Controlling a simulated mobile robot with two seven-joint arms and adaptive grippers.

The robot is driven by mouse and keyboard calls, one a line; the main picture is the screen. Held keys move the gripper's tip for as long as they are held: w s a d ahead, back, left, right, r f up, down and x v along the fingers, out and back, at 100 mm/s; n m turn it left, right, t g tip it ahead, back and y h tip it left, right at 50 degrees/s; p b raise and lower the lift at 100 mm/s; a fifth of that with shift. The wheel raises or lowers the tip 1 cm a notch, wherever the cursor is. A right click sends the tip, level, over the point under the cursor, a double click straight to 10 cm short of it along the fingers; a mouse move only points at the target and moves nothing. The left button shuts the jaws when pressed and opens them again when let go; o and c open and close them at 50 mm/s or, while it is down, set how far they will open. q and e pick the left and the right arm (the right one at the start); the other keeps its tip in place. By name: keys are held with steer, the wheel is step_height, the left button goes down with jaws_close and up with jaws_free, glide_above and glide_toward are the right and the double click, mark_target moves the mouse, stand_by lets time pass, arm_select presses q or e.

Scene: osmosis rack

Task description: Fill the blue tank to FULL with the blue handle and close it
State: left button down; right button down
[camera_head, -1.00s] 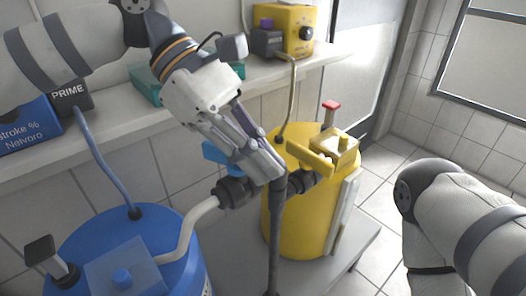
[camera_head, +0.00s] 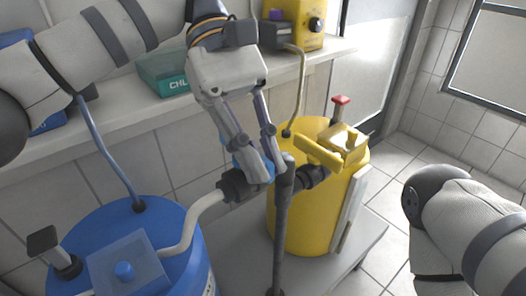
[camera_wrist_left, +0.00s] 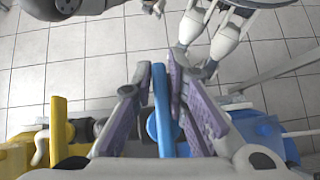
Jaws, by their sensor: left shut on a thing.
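The blue tank (camera_head: 186,262) stands at the lower left of the head view, with a pale pipe running from its top to a dark valve fitting (camera_head: 232,187). My left gripper (camera_head: 272,168) is over this fitting, fingers pointing down. The blue handle (camera_wrist_left: 161,95) lies between its finger pads in the left wrist view, and the gripper is shut on it. In the head view the fingers hide most of the handle. The blue tank's level and any FULL mark cannot be made out.
A yellow tank (camera_head: 285,225) with a yellow handle (camera_head: 317,154) stands close on the right of the fitting. A dark vertical pipe (camera_head: 281,235) drops from between the valves. A shelf (camera_head: 130,115) with boxes and a yellow pump (camera_head: 300,20) runs behind.

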arm_select(q)
steer(key=shift+s+a+f, duration=0.1)
steer(key=shift+a+f, duration=0.05)
steer(key=shift+f, duration=0.05)
steer(key=c, duration=1.8)
jaws_free()
steer(key=shift+o, duration=0.7)
steer(key=shift+s+a+r, duration=0.1)
steer(key=shift+r, duration=0.15)
step_height(320, 180, up, 10)
steer(key=shift+f, duration=0.1)
